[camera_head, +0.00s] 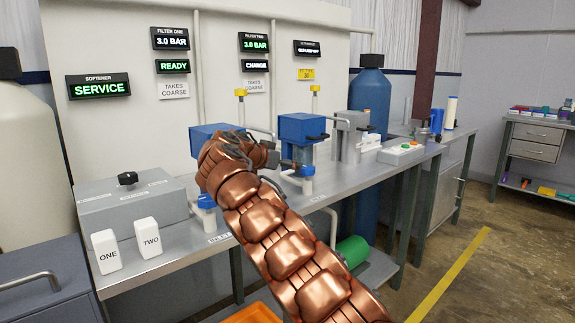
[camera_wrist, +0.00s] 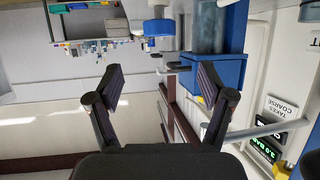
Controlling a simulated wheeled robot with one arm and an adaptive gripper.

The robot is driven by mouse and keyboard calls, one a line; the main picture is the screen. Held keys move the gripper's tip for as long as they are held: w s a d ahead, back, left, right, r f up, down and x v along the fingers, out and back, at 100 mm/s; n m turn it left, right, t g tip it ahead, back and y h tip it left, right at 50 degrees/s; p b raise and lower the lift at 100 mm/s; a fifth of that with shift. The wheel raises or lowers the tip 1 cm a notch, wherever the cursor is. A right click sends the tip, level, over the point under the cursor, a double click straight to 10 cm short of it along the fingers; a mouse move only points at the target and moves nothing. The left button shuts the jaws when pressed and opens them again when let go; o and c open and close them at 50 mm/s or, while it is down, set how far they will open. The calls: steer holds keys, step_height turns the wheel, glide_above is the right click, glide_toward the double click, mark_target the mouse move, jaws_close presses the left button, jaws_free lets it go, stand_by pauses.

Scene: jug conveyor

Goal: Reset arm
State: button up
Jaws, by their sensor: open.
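My copper-coloured arm reaches up from the lower right in the head view. My gripper (camera_head: 286,164) is small and partly hidden there by the arm, in front of the filter units over the bench. In the wrist view, which looks upside down, my gripper (camera_wrist: 163,90) has its two dark fingers wide apart with nothing between them. A blue filter housing (camera_wrist: 226,72) with a clear bowl (camera_wrist: 206,28) shows beyond the right finger. That finger overlaps it in the picture; I cannot tell whether they touch.
The grey bench (camera_head: 345,178) carries a blue-topped filter (camera_head: 302,127), a grey unit (camera_head: 350,135) and a button box (camera_head: 401,153). Two white blocks marked ONE (camera_head: 106,252) and TWO (camera_head: 148,237) stand at the left by a grey control box (camera_head: 133,200). Open floor (camera_head: 500,270) lies at the right.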

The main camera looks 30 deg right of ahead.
stand_by(0.4)
steer(key=s+a+f+n+g+y, duration=0.15)
steer(key=s+f, duration=0.25)
steer(key=s, duration=0.8)
steer(key=s+f+n+g+y, duration=0.3)
steer(key=s, duration=0.9)
steer(key=s+a+f+n+g+y, duration=0.1)
steer(key=s+a+f+n+y, duration=0.2)
steer(key=s+a+f, duration=0.55)
steer(key=s+a+f+n+g+y, duration=0.15)
steer(key=s+a+f+n, duration=0.35)
steer(key=s, duration=0.6)
steer(key=s+a+f+n+g+y, duration=0.1)
steer(key=s+a+f+y, duration=0.35)
steer(key=s+a, duration=0.45)
step_height(320, 180, up, 24)
steer(key=s+d+p, duration=0.1)
steer(key=s+p, duration=0.2)
steer(key=p, duration=2)
steer(key=shift+r+t+h, duration=0.25)
steer(key=shift+t+h, duration=0.15)
steer(key=shift+h, duration=0.05)
